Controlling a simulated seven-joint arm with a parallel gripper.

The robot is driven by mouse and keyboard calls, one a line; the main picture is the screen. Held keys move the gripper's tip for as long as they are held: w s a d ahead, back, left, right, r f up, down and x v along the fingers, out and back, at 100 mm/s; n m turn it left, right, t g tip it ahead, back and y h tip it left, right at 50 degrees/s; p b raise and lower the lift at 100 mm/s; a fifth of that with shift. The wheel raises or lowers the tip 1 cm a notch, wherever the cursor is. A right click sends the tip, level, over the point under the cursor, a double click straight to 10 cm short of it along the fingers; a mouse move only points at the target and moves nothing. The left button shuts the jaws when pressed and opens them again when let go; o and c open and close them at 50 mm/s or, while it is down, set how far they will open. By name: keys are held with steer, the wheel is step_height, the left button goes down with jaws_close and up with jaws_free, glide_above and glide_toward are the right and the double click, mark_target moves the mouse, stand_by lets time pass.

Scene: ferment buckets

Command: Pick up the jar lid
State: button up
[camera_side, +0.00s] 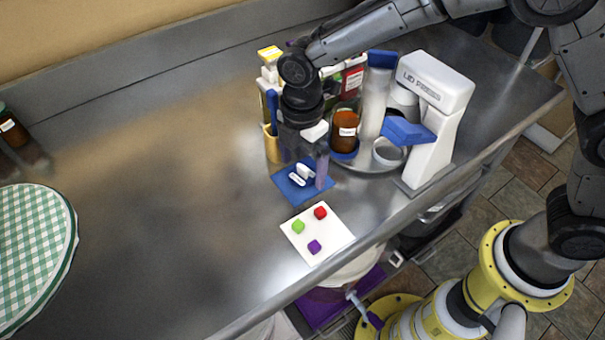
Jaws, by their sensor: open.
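My gripper (304,160) points down over a small blue mat (284,188), with its fingers apart. Small white pieces (299,178) show on the mat below and between the fingers; I cannot tell whether the gripper touches them. No piece is plainly a jar lid. A round, pale, shallow piece (388,152), which could be a lid or a ring, sits under the blue head of the white press (436,95), right of my gripper. A brown jar with a white label (345,128) stands between them.
A white card with red, green and purple cubes (323,240) lies nearer the counter's front edge. Bottles and a clear cylinder (373,105) crowd behind and right of my gripper. A green checked round cover (35,250) lies left. The counter's middle (170,190) is clear.

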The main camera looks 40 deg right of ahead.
steer(key=shift+f, duration=0.65)
steer(key=c, duration=1.3)
steer(key=shift+r, duration=0.15)
steer(key=shift+c, duration=0.2)
